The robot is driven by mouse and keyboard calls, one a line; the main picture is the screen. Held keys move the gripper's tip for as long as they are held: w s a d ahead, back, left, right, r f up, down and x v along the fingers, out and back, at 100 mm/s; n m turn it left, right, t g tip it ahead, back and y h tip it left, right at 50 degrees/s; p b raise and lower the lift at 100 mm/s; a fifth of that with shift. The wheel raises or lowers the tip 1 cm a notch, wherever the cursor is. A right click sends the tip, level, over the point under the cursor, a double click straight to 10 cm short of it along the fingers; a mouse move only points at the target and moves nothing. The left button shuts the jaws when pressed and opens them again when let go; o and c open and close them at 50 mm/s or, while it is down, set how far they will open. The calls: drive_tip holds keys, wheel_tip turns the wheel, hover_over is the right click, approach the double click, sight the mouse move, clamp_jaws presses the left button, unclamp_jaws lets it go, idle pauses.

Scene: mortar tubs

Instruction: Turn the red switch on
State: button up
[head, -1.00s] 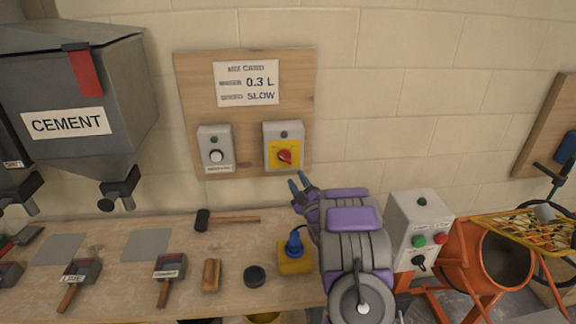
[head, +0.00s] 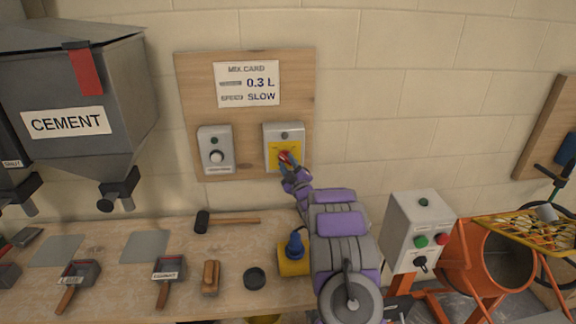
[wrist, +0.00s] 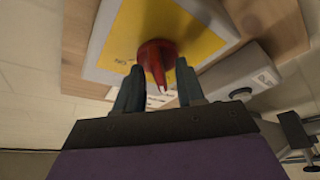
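The red switch (head: 285,156) is a rotary knob on a yellow plate (head: 275,151) in a grey box on the wooden wall board. In the wrist view the red knob (wrist: 157,57) shows its handle pointing down between my fingertips. My gripper (head: 288,164) is up at the knob in the head view and hides part of it. In the wrist view my gripper (wrist: 158,82) is open, with one finger on each side of the knob's handle. I cannot tell whether either finger touches it.
A grey box with a white knob (head: 216,156) is mounted left of the switch. A mix card (head: 247,85) hangs above. Below, the bench (head: 110,290) holds a hammer (head: 228,221), scoops and a yellow block with a blue part (head: 295,250). A control box (head: 420,222) and orange mixer (head: 472,270) stand right.

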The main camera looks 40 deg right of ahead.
drive_tip(key=shift+c, duration=0.4)
clamp_jaws()
